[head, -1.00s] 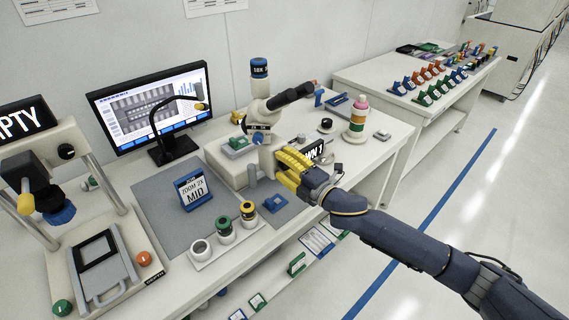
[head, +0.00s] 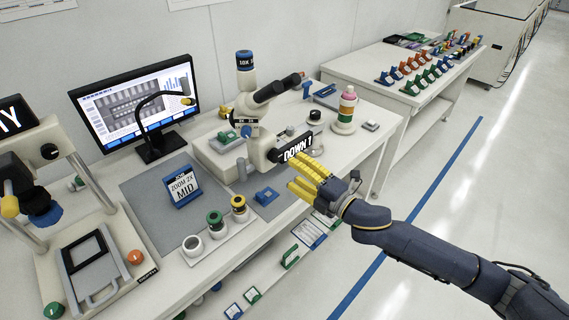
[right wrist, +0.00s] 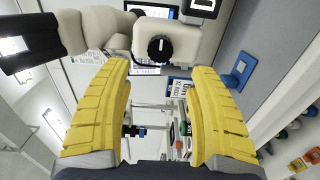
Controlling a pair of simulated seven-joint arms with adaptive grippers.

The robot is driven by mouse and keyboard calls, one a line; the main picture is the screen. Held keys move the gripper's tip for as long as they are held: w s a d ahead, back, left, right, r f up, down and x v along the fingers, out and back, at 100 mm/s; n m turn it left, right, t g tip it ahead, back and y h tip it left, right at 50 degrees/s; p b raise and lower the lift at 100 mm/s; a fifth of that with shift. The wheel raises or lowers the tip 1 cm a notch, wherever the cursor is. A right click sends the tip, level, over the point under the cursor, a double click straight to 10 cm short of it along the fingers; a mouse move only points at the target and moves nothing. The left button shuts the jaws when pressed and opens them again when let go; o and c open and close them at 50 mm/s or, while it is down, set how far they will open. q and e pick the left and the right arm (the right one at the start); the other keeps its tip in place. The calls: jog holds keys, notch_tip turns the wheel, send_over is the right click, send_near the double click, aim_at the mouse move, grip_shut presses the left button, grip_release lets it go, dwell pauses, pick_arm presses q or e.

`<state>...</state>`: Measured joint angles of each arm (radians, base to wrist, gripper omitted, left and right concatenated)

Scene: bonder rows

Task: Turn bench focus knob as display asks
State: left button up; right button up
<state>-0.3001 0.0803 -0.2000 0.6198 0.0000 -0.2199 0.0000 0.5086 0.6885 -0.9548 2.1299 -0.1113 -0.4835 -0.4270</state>
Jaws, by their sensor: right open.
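The white microscope (head: 262,138) stands on the bench, and its small black display (head: 298,146) reads "DOWN 1". The round black focus knob (right wrist: 160,46) with a white mark sits on the microscope's side in the right wrist view. My right gripper (head: 304,176) has yellow fingers, spread apart and empty, in front of and below the display. In the right wrist view my gripper (right wrist: 160,72) shows its fingers on either side below the knob, apart from it. A blue-framed card (head: 184,187) reads "ZOOM 2X MID". My left gripper is not in view.
A monitor (head: 136,102) stands at the back left. A white tray (head: 217,236) holds several ringed parts, with a blue block (head: 266,194) nearby. A striped stack (head: 346,110) stands right of the microscope. Open floor (head: 440,220) lies to the right.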

jog(key=shift+v, duration=1.6)
